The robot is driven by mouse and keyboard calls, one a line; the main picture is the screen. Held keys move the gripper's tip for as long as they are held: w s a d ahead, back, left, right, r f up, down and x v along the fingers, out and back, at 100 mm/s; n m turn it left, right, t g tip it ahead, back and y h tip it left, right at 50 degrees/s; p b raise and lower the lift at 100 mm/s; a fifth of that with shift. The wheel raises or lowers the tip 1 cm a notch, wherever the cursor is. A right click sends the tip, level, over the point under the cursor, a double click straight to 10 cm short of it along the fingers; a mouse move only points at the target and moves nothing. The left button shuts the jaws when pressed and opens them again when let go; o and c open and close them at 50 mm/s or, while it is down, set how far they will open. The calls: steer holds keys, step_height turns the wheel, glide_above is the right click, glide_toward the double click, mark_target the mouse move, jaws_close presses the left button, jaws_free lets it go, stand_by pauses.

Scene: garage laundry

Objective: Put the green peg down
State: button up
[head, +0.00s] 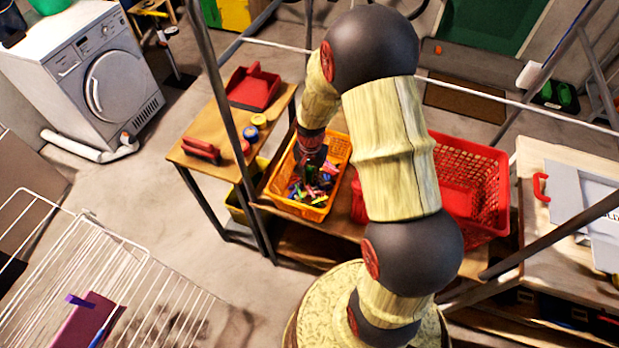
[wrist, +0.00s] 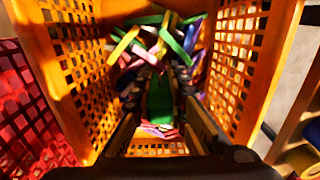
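The orange basket (head: 338,150) stands on the wooden bench and holds a loose pile of coloured pegs (head: 318,182). My gripper (head: 313,165) points down into it, dark against the pegs. In the wrist view the basket's perforated walls (wrist: 85,75) rise on both sides of my gripper (wrist: 162,88). The green peg (wrist: 159,100) lies between its two dark fingers, which look closed on it. Other pegs (wrist: 150,38) lie close around the fingertips. The peg's lower end and its exact contact with the pile are hard to make out in shadow.
A red perforated basket (head: 468,180) stands just right of the orange one. A red dustpan (head: 253,87), a red brush (head: 201,149) and small rolls (head: 258,119) lie on the bench to the left. A metal post (head: 222,95) and a drying rack (head: 95,275) stand nearer.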

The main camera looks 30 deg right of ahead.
mark_target(309, 169)
steer(key=o, duration=0.4)
steer(key=shift+o, duration=0.2)
steer(key=shift+r, duration=0.1)
step_height(309, 169, up, 9)
steer(key=p, duration=0.2)
steer(key=shift+p, duration=0.3)
steer(key=s+a+r+n+t, duration=0.1)
steer(key=s+a+r+n, duration=0.15)
steer(key=r, duration=0.55)
steer(key=s+a+r+n+t, duration=0.1)
steer(key=s+a+r+n, duration=0.15)
steer(key=r, duration=0.65)
steer(key=s+a+r+n+t, duration=0.3)
steer(key=s+a+r+n, duration=0.2)
steer(key=s+r, duration=0.6)
steer(key=shift+s+a, duration=0.95)
steer(key=shift+s, duration=0.15)
